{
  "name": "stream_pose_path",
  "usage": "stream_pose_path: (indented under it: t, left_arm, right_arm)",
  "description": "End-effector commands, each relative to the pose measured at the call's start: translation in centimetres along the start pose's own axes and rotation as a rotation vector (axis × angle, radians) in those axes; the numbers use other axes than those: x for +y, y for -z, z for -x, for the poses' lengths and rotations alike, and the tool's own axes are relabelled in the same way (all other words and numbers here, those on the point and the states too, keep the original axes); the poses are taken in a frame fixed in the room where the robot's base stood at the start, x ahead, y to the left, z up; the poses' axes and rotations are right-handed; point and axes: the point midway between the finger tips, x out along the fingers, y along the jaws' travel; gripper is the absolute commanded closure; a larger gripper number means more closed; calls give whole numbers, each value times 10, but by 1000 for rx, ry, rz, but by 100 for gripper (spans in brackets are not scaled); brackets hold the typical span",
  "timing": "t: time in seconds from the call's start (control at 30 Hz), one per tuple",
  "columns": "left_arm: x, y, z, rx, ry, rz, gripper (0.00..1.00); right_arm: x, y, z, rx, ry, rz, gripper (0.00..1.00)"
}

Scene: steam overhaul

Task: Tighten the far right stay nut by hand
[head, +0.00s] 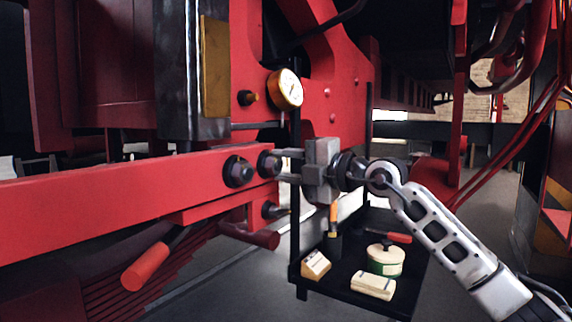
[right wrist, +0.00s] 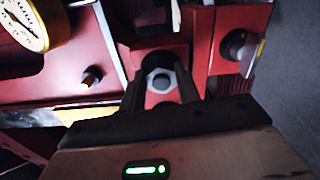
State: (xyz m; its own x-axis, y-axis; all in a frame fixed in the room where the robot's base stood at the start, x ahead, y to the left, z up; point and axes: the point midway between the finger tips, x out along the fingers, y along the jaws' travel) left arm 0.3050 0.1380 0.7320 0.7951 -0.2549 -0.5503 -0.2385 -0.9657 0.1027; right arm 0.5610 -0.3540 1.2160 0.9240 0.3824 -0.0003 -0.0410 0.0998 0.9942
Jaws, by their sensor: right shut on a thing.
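The far right stay nut (head: 268,163) is a dark hex nut at the right end of the red beam. It also shows in the right wrist view as a grey hex nut (right wrist: 160,81) around a bolt end, on a red face. My right gripper (head: 284,165) reaches it from the right, with its two fingers shut on it, one on each side; in the right wrist view the fingers (right wrist: 160,90) flank the nut. The fingers partly hide the nut's right side in the head view. My left gripper is in neither view.
Another large nut (head: 238,172) sits just left on the red beam (head: 100,213). A pressure gauge (head: 285,89) is above the gripper. A red-handled lever (head: 150,265) hangs below.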

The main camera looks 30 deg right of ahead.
Motion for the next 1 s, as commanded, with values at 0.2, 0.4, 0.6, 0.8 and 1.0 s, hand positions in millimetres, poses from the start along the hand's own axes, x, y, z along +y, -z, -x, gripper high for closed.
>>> stream_pose_path:
  t: [0.2, 0.4, 0.6, 0.8, 1.0]
  left_arm:
    - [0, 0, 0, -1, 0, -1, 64]
    - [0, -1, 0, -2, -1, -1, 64]
    - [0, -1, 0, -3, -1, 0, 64]
    - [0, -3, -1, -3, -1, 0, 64]
    - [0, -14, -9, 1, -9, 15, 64]
  right_arm:
    - [-1, 0, 0, 0, 2, -5, 90]
    - [-1, 0, 0, 0, 2, -4, 62]
    - [0, 0, 0, 0, 1, -3, 45]
    - [-1, 0, 3, -1, 1, -2, 45]
    - [-6, 0, 30, -2, 5, 2, 45]
